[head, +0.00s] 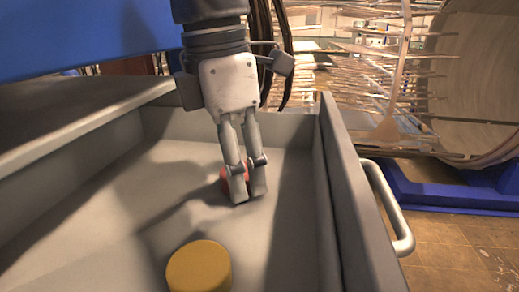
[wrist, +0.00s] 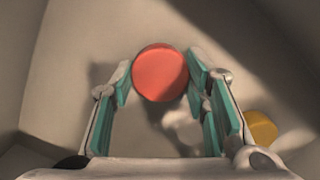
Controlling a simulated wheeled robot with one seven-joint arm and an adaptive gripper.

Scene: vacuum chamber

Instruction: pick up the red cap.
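The red cap (wrist: 160,73) is a round disc on the floor of the grey drawer (head: 75,232). In the wrist view it shows between the tips of my two teal-padded fingers. In the head view the cap (head: 225,181) is partly hidden behind my gripper (head: 250,196), which points down into the drawer. In the wrist view my gripper (wrist: 160,84) has its fingers apart, one on each side of the cap. The right fingertip looks very close to the cap's edge. I cannot tell whether either finger touches it.
A yellow cap (head: 199,267) sits on the drawer floor nearer the head camera; it also shows in the wrist view (wrist: 261,127). The drawer's walls rise around, with a handle (head: 388,207) on the right side. A grey surface (head: 62,112) lies left.

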